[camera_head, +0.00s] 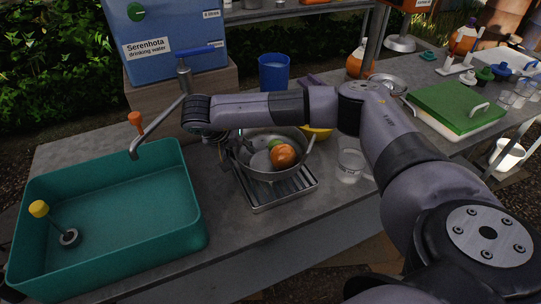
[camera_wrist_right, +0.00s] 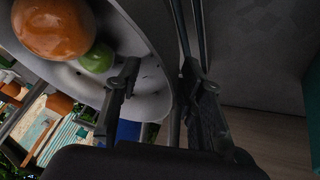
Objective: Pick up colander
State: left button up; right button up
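The colander (camera_head: 270,177) is a metal bowl holding an orange fruit (camera_head: 284,156) and other fruit. It stands on a small slatted metal rack on the counter. My right gripper (camera_head: 232,149) points down at the colander's left rim, partly hidden by my own wrist. In the right wrist view my right gripper's fingers (camera_wrist_right: 163,78) are apart. One finger is inside the pale colander wall (camera_wrist_right: 150,105) and the other is outside it, with the rim between them. A green fruit (camera_wrist_right: 97,57) lies close to the inner finger. My left gripper is not in view.
A teal sink basin (camera_head: 190,215) with a tap (camera_head: 150,135) stands left of the rack. A clear cup (camera_head: 350,165) stands to the right, and a blue cup (camera_head: 274,72) behind. A green cutting board (camera_head: 455,105) lies farther right. The counter in front of the basin and rack is narrow.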

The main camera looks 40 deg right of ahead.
jog(key=shift+d+f, duration=0.2)
jog(key=shift+f, duration=0.15)
jog(key=shift+a, duration=0.1)
grip_shut()
jog(key=shift+r, duration=0.1)
dwell(0.4)
